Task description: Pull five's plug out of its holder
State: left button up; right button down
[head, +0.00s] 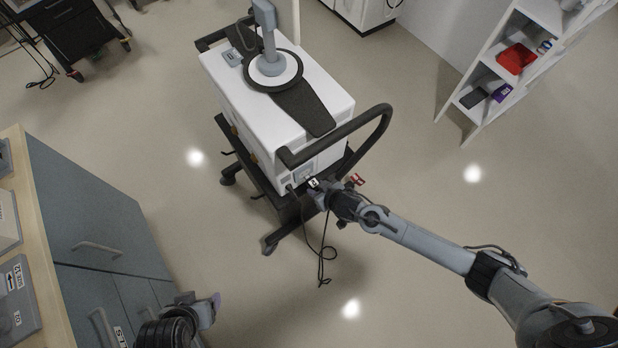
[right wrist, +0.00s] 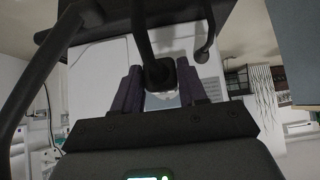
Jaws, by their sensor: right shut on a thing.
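The ventilator cart (head: 330,90) is a white box on a dark wheeled frame with a black push handle (head: 372,135). My right gripper (head: 308,187) is at the lower end of the box, below the handle. In the right wrist view, its two dark purple fingers (right wrist: 160,88) are closed on the black plug (right wrist: 158,72), one on each side. A thick black cable (right wrist: 141,30) runs from the plug toward the top of that view. The holder is hidden; I cannot tell whether the plug is seated in it. My left gripper (head: 208,309) is low at left, away from the cart; its opening is unclear.
A thin black cord (head: 325,252) hangs in a loop under my right gripper. A small red tag (head: 356,180) is beside my right wrist. A grey drawer cabinet (head: 95,215) stands at left, a white shelf (head: 500,75) at upper right. The floor between is clear.

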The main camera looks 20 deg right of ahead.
jog(key=shift+s+d+p, duration=0.2)
jog(key=shift+s+p, duration=0.15)
jog(key=shift+s, duration=0.3)
jog(key=shift+s+d+p, duration=0.15)
jog(key=shift+s+p, duration=0.15)
jog(key=shift+s, duration=0.3)
